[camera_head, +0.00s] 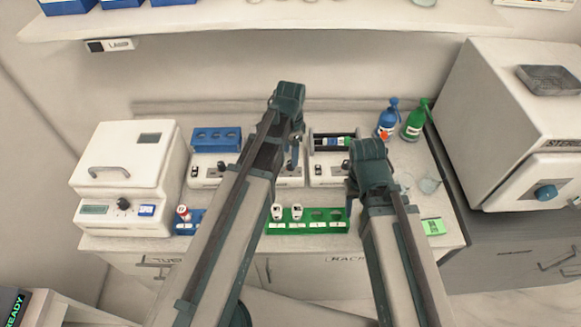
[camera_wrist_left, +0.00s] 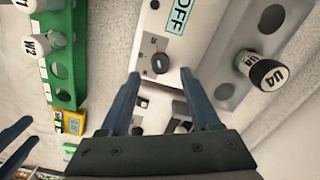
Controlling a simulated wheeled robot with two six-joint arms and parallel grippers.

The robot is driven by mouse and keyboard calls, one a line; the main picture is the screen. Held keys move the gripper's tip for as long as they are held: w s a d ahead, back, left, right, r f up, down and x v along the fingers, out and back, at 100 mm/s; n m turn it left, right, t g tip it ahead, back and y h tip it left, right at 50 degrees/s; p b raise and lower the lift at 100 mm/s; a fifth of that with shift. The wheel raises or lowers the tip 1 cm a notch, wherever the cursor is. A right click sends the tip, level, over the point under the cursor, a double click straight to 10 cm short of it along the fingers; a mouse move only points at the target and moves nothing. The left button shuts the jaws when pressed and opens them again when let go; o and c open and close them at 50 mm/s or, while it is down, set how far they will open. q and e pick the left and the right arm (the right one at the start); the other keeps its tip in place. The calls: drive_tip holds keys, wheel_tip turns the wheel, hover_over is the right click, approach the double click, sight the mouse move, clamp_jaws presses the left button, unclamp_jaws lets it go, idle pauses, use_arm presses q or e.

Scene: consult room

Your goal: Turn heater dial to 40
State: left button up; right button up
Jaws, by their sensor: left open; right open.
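In the left wrist view, a white heater panel holds a small black dial (camera_wrist_left: 160,63) with a red mark and a light display (camera_wrist_left: 180,15) reading OFF. The number the dial points to is too small to read. My left gripper (camera_wrist_left: 161,80) is open, its fingers on either side of the dial in the picture, with nothing between them; contact cannot be told. In the head view, my left gripper (camera_head: 294,158) is over the row of white devices, and my arm hides part of them. My right gripper (camera_head: 349,192) is near the green rack's right end, mostly hidden by its wrist.
A vial marked U4 (camera_wrist_left: 265,72) sits in a grey block beside the panel. A green rack (camera_head: 322,228) with vials stands in front. A white machine (camera_head: 128,180) is at left, a steriliser (camera_head: 515,120) at right. Spray bottles (camera_head: 388,120) stand at the back.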

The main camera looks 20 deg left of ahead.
sight(290, 162)
use_arm(q)
drive_tip(key=shift+f+b, duration=1.35)
drive_tip(key=shift+f, duration=0.6)
use_arm(e)
drive_tip(key=shift+f, duration=1.95)
use_arm(q)
drive_tip(key=shift+r, duration=0.1)
clamp_jaws()
